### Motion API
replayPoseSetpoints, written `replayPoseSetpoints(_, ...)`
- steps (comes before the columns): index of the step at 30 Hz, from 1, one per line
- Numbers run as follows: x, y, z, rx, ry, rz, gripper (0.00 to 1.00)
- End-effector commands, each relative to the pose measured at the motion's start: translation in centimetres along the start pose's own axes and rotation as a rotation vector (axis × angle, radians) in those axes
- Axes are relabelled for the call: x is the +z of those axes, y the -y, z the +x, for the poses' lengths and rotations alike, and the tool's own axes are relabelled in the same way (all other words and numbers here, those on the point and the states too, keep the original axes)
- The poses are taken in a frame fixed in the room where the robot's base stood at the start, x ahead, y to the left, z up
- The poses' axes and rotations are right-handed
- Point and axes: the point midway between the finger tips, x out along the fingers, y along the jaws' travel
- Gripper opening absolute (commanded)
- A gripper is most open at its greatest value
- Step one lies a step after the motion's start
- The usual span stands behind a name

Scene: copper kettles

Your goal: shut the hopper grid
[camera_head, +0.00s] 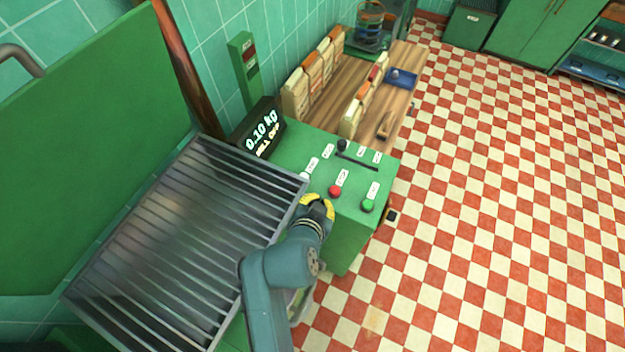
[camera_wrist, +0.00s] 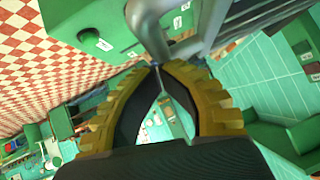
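The hopper grid (camera_head: 183,240), a grey metal frame with parallel bars, lies across the left of the head view. It slopes down towards the front left. My gripper (camera_head: 318,207) is beside the grid's right edge, in front of the green control box. In the wrist view my gripper (camera_wrist: 157,66) has its yellow fingertips drawn together. A grey bent bar of the grid (camera_wrist: 151,34) is right at the tips. I see no clear hold on it, and whether they touch is unclear. My arm hides part of the grid's right side.
The green control box (camera_head: 345,225) has a red button (camera_head: 335,191) and a green button (camera_head: 367,205) close to my gripper. The dark display (camera_head: 262,133) reads 0.10 kg. A large green panel (camera_head: 95,130) stands at the left. The checked floor (camera_head: 500,220) at right is mostly clear.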

Motion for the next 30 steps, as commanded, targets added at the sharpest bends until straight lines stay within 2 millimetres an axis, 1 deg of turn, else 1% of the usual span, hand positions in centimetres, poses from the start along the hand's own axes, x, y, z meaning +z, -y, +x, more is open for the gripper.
replayPoseSetpoints(1,0.4,-0.2,0.2,0.005,0.011,-0.002,0.00)
replayPoseSetpoints(8,0.6,-0.2,0.2,0.007,0.015,-0.004,0.00)
replayPoseSetpoints(11,0.1,-0.2,-0.3,0.008,0.015,-0.004,0.00)
replayPoseSetpoints(13,-0.8,-0.1,-1.0,0.008,0.013,-0.003,0.00)
replayPoseSetpoints(18,-3.8,0.3,-3.7,0.003,0.005,-0.001,0.00)
replayPoseSetpoints(19,-2.8,0.1,-4.1,0.001,0.005,-0.003,0.00)
replayPoseSetpoints(20,-2.7,0.1,-4.9,0.000,0.004,-0.003,0.00)
replayPoseSetpoints(24,-2.7,0.3,-8.6,-0.002,0.002,-0.003,0.00)
replayPoseSetpoints(27,-2.8,0.3,-10.7,-0.001,0.002,-0.002,0.00)
replayPoseSetpoints(30,-2.9,0.4,-12.1,0.000,0.003,-0.002,0.00)
